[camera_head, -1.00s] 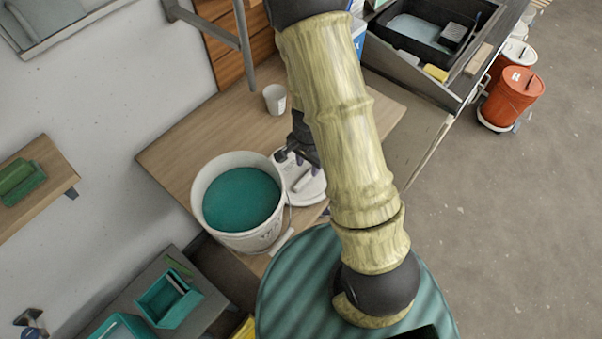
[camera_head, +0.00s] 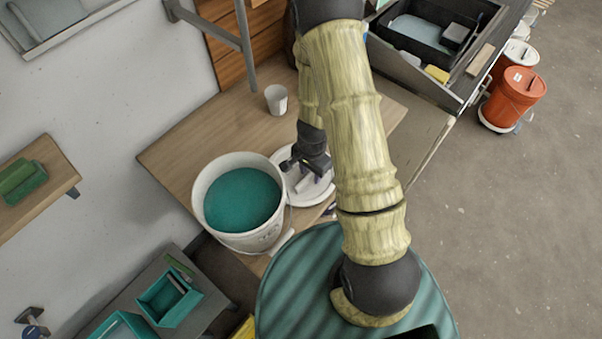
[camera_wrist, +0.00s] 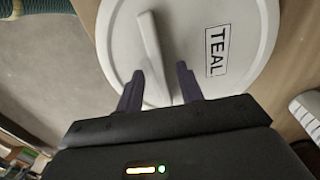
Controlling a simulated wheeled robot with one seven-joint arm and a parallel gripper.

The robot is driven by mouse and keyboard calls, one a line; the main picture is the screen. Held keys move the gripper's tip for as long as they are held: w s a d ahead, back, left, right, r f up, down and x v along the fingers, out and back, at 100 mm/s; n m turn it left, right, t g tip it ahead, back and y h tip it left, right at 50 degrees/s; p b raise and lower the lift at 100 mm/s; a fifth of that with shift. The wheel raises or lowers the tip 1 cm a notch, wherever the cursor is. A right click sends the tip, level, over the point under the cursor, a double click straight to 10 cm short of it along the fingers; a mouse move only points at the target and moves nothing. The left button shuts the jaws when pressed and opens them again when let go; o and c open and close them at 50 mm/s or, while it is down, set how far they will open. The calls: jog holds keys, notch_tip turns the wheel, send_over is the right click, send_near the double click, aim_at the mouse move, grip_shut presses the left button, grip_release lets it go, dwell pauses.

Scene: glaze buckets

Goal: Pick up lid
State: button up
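The white lid (camera_head: 317,190) lies flat on the wooden table, right of the white bucket (camera_head: 238,235) of teal glaze. In the wrist view the lid (camera_wrist: 110,40) carries a raised bar handle (camera_wrist: 153,50) and a label reading TEAL. My gripper (camera_head: 296,172) is over the lid. In the wrist view my gripper (camera_wrist: 158,82) has its two fingers apart, with the near end of the handle between or just below them. I cannot tell whether the fingers touch it. My arm hides part of the lid in the head view.
A white cup (camera_head: 277,99) stands on the table (camera_head: 205,140) behind the bucket. A sink unit (camera_head: 430,35) is at the back right. An orange bucket (camera_head: 514,97) stands on the floor. Teal trays (camera_head: 168,298) are at the lower left.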

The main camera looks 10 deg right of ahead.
jog(key=shift+s+a, duration=0.1)
jog(key=shift+a+f, duration=0.1)
jog(key=shift+f, duration=0.1)
dwell(0.4)
jog(key=shift+c, duration=0.3)
grip_shut()
